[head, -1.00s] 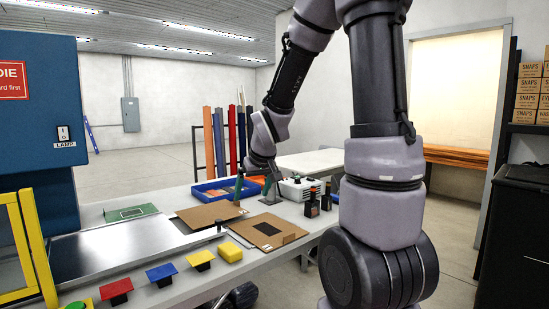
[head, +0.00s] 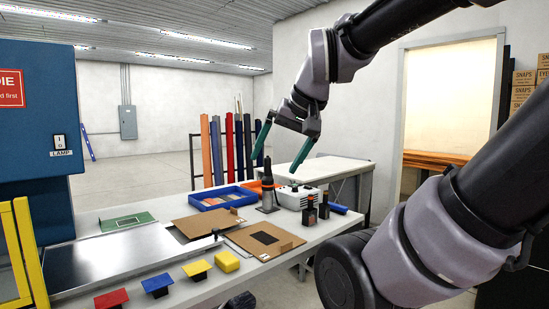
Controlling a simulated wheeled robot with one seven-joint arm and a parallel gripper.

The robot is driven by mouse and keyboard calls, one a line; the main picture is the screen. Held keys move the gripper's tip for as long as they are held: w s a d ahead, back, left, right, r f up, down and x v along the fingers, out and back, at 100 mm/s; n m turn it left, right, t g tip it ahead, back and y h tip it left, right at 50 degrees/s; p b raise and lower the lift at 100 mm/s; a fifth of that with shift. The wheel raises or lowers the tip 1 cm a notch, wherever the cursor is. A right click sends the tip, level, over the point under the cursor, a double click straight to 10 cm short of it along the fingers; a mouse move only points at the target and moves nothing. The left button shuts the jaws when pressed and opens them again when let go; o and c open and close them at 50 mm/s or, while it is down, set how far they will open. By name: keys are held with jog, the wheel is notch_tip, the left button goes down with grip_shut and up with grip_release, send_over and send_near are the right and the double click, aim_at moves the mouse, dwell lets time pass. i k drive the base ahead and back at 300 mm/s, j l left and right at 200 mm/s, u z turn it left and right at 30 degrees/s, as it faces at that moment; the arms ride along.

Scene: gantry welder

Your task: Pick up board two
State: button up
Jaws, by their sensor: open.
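Two flat brown boards lie on the white table: one (head: 197,226) farther back and to the left, the other (head: 281,245) nearer, with a dark rectangle in its middle. I cannot read any number on them, so I cannot tell which is board two. A green board (head: 128,221) with a pale outlined rectangle lies farther left. My gripper (head: 275,165) is open and empty, its two green fingers spread wide. It hangs in the air above the back of the table, apart from the boards.
A blue tray (head: 224,199), a dark upright tool with an orange top (head: 267,190), a white box (head: 297,197) and small black bottles (head: 310,211) stand behind the boards. A metal plate (head: 110,258) lies left. A yellow guard (head: 30,255) stands left.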

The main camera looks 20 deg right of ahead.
aim_at(197, 225)
jog(key=i+l+u, duration=0.4)
jog(key=l+u, duration=0.15)
jog(key=i+l+u, duration=0.25)
jog(key=l, duration=0.2)
jog(key=l+u, duration=0.3)
jog(key=l, duration=0.1)
